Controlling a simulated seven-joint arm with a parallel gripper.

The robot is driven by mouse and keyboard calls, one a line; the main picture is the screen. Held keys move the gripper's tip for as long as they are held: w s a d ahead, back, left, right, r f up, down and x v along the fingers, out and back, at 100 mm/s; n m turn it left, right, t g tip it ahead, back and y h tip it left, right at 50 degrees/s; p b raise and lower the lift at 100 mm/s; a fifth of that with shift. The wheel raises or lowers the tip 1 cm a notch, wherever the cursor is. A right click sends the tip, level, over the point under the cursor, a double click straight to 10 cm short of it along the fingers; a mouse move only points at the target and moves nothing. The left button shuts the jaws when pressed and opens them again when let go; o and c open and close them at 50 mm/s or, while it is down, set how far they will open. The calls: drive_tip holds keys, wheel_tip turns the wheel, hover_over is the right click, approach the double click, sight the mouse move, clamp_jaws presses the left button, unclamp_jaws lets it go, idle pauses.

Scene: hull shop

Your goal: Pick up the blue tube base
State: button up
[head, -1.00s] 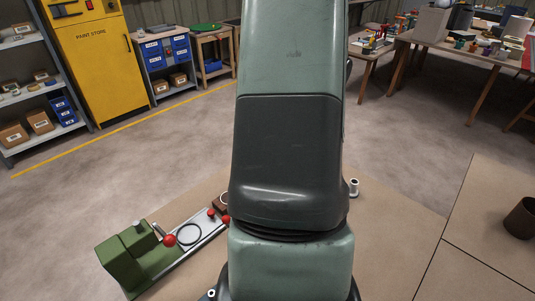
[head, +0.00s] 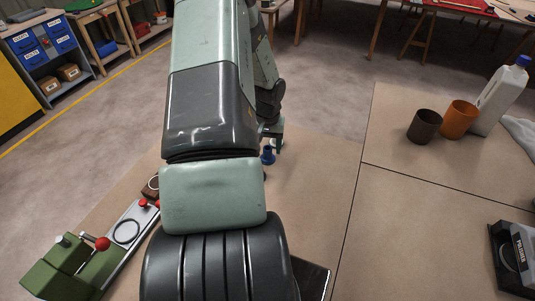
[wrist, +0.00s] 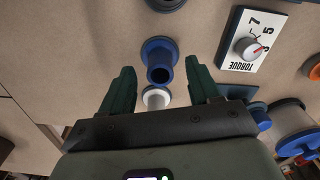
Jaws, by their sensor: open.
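The blue tube base (wrist: 159,52) is a round blue flange with a short hollow tube. In the wrist view it lies ahead of and between the fingertips of my gripper (wrist: 163,70), apart from both green fingers. The jaws are open and hold nothing. A blue piece that looks like the same base (head: 268,155) stands upright on the table in the head view, just right of my arm. My fingers are not clear in that view. A small white cylindrical piece (wrist: 156,98) lies between the fingers, nearer the palm.
A torque dial plate (wrist: 242,40) and a dark round part (wrist: 166,4) are close by. A blue-ended spool (wrist: 293,130) is at the right. In the head view, a brown cup (head: 425,126), orange cup (head: 459,119) and white jug (head: 500,95) stand right; a green machine (head: 65,265) stands left.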

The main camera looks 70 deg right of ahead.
wheel_tip(320, 180, down, 2)
drive_tip(key=shift+f, duration=0.25)
clamp_jaws()
drive_tip(key=shift+r, duration=0.1)
